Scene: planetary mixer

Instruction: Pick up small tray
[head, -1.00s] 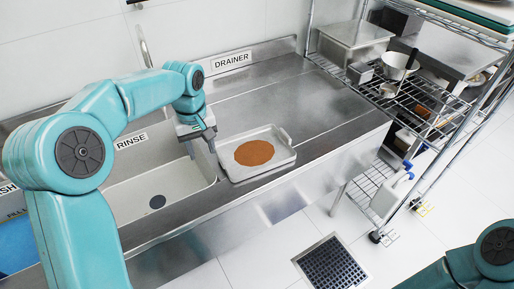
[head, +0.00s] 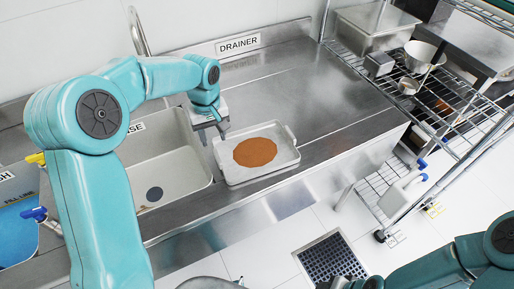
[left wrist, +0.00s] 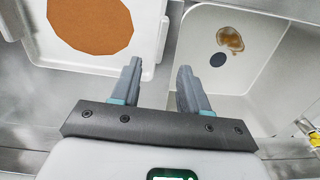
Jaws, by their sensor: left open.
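The small tray (head: 287,150) is pale and shallow, with raised rims and a flat brown disc (head: 255,152) inside. It lies on the steel counter just right of the rinse sink. My left gripper (head: 213,139) is open and empty at the tray's left edge, on the sink side. In the left wrist view, the tray (left wrist: 146,25) is at upper left and the sink at upper right, with my open fingers (left wrist: 160,68) between them. I cannot tell whether a finger touches the rim. My right arm shows at lower right; its gripper is not clearly visible.
The rinse sink (head: 168,178) has a dark drain and, in the wrist view, a brown stain (left wrist: 230,40). A faucet (head: 137,32) stands behind it. The drainer counter (head: 300,85) is clear. A wire rack (head: 455,120) stands right, and a floor grate (head: 332,258) lies below.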

